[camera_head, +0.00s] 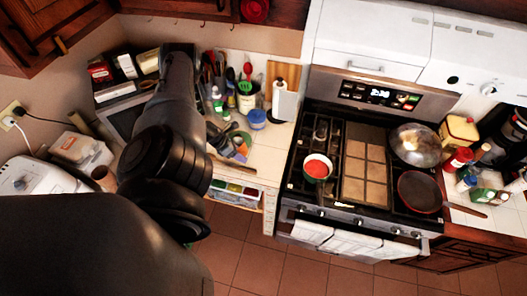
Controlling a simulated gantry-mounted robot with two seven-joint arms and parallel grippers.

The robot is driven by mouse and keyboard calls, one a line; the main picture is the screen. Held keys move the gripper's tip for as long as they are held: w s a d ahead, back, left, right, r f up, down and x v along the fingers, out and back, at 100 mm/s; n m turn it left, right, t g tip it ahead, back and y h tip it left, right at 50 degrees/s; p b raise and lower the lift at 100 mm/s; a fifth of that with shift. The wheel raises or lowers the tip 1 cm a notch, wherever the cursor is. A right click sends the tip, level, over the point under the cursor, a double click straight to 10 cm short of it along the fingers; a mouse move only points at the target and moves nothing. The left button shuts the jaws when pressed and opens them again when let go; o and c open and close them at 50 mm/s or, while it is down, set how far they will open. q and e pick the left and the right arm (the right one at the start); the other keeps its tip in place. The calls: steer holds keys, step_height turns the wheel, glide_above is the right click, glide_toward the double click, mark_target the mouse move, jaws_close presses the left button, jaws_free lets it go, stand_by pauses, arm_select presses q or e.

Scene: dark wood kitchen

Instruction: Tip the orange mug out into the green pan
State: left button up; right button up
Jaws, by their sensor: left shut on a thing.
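My left arm fills the left foreground, and the dark hand of my left gripper (178,49) shows at its far end over the left counter. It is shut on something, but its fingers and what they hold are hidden. I cannot make out the orange mug for certain; a small brownish-orange cup-like thing (103,178) shows partly beside my arm. A small pot (317,168) with a greenish-white rim and red inside sits on the stove's left burners; I cannot tell whether it is the green pan. My right gripper is out of view.
The stove also holds a lidded silvery pan (415,143) and a dark red frying pan (420,191). Bottles (458,160) crowd the right counter. Utensils (213,70), a paper roll (284,102) and a blue tub (257,119) stand on the left counter. Cabinets hang above.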

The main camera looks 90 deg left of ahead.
arm_select(q)
steer(key=w+d+m+h+b, duration=0.1)
steer(key=w+b, duration=0.4)
steer(key=w, duration=0.7)
steer(key=w+d+m+h+b, duration=0.1)
steer(key=w+d+m+b, duration=0.2)
steer(key=w, duration=0.9)
steer(key=w+d+m+h+b, duration=0.2)
steer(key=w+d+b, duration=0.5)
steer(key=w, duration=0.5)
steer(key=shift+g+b, duration=0.4)
steer(key=shift+b, duration=0.75)
stand_by(2.9)
steer(key=shift+w+r, duration=0.1)
